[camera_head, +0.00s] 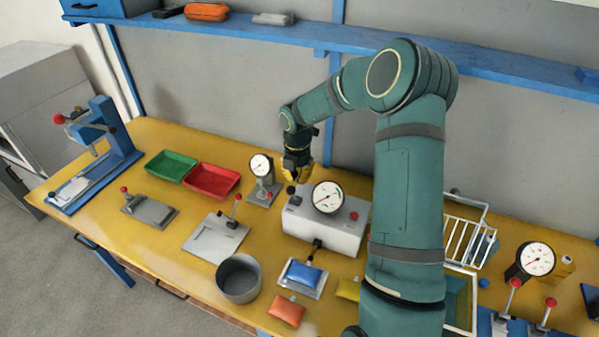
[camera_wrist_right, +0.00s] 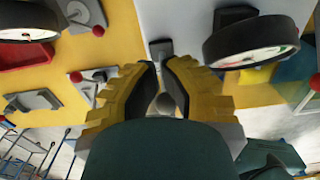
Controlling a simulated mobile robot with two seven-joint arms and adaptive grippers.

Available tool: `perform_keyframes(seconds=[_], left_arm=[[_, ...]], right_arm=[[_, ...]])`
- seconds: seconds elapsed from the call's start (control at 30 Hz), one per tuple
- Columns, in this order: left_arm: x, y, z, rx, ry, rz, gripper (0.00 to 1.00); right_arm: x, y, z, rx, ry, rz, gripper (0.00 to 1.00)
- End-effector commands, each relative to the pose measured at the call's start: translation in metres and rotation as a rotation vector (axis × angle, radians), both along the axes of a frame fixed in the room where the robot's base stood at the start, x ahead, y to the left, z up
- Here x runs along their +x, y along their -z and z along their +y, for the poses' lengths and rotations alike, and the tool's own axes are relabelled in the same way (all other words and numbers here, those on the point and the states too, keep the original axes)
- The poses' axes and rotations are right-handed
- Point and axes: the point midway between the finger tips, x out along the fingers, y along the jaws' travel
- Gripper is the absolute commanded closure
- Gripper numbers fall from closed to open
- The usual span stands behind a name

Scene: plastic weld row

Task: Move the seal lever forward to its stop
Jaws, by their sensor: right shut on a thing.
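A white box machine (camera_head: 318,233) with a round gauge (camera_head: 328,197) stands on the yellow bench. At the left of its top is a short dark lever (camera_head: 291,191); I take it as the seal lever. My right gripper (camera_head: 297,175) reaches down over it from behind. In the right wrist view, the yellow fingers of my right gripper (camera_wrist_right: 161,72) are closed around the lever's grey knob (camera_wrist_right: 165,103). The lever's dark base (camera_wrist_right: 160,48) shows just beyond the fingertips. The fingers partly hide the lever. My left gripper is not in view.
A dial stand (camera_head: 262,180) is close left of the machine. A red knob (camera_head: 354,216) sits on the machine's right. A blue pouch (camera_head: 303,274) lies in front, beside a grey pot (camera_head: 240,278). A white wire rack (camera_head: 467,240) stands right, behind my arm.

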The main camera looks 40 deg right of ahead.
Motion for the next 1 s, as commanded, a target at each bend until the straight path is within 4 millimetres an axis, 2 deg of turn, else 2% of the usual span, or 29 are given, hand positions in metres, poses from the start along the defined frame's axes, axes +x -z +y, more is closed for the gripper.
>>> perform_keyframes(seconds=[0.37,1.0], left_arm=[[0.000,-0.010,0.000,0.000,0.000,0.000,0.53],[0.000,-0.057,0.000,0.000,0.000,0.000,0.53]], right_arm=[[0.005,-0.004,-0.009,0.000,0.000,0.000,1.00],[0.005,-0.061,-0.009,0.000,0.000,-0.001,1.00]])
